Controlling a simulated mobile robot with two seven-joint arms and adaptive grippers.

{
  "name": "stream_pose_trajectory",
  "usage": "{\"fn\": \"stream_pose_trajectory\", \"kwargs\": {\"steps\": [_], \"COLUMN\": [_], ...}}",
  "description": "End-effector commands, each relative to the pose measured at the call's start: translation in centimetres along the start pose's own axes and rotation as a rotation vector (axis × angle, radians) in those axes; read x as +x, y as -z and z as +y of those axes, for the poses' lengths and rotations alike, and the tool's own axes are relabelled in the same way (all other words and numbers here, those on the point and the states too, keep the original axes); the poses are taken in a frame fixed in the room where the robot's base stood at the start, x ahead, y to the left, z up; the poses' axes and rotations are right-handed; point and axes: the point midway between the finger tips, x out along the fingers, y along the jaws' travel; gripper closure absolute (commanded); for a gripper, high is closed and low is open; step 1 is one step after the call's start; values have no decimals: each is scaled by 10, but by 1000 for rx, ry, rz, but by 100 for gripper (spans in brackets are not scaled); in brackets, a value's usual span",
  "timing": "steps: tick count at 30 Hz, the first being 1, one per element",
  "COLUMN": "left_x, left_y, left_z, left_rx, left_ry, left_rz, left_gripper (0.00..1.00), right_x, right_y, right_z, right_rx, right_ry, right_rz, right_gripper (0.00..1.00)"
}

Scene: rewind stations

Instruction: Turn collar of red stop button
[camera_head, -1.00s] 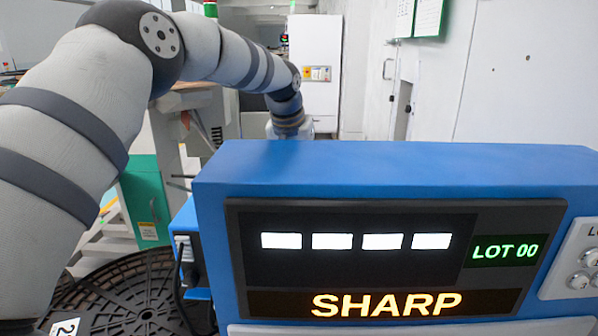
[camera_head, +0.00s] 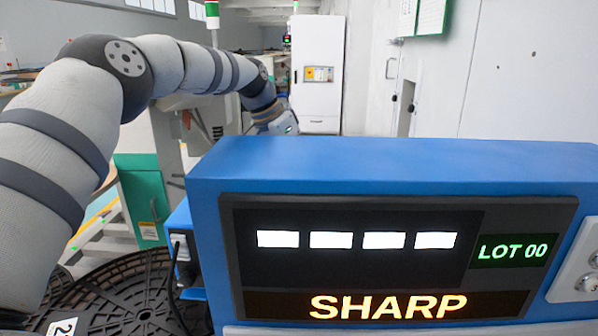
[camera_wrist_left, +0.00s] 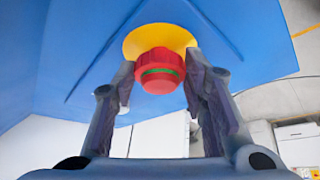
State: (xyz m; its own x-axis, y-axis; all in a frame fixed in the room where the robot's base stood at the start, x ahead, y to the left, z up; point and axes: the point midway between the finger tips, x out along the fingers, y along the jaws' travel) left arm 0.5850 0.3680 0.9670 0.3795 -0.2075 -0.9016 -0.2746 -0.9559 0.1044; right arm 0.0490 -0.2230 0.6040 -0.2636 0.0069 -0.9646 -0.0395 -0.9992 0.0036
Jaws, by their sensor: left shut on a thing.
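The red stop button (camera_wrist_left: 160,73) has a ribbed collar with a green ring and sits on a yellow round base (camera_wrist_left: 157,38) on a blue surface, in the left wrist view. My left gripper (camera_wrist_left: 159,62) is shut on the button, one finger on each side of it. In the head view my left arm reaches over behind the blue machine housing (camera_head: 390,165), which hides the fingers and the button. My right gripper is in neither view.
A black reel (camera_head: 125,295) lies at the lower left. A white cabinet (camera_head: 317,70) stands at the back.

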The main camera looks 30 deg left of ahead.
Motion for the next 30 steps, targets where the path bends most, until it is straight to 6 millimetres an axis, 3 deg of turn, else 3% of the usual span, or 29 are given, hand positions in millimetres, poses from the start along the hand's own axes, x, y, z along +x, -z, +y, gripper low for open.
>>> {"fn": "stream_pose_trajectory", "kwargs": {"steps": [20,21,23,24,30], "left_x": [1,1,1,1,1], "left_y": [-1,-1,-1,-1,0], "left_z": [0,0,0,0,-1], "left_rx": [63,63,63,63,63], "left_ry": [-39,-39,-39,-38,-38], "left_rz": [-4,-4,-4,-3,-2], "left_gripper": [89,59,45,40,40], "right_x": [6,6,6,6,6], "right_y": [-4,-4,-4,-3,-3], "right_z": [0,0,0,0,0], "right_rx": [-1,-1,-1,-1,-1], "right_ry": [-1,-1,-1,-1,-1], "right_rz": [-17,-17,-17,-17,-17], "right_gripper": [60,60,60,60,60]}}
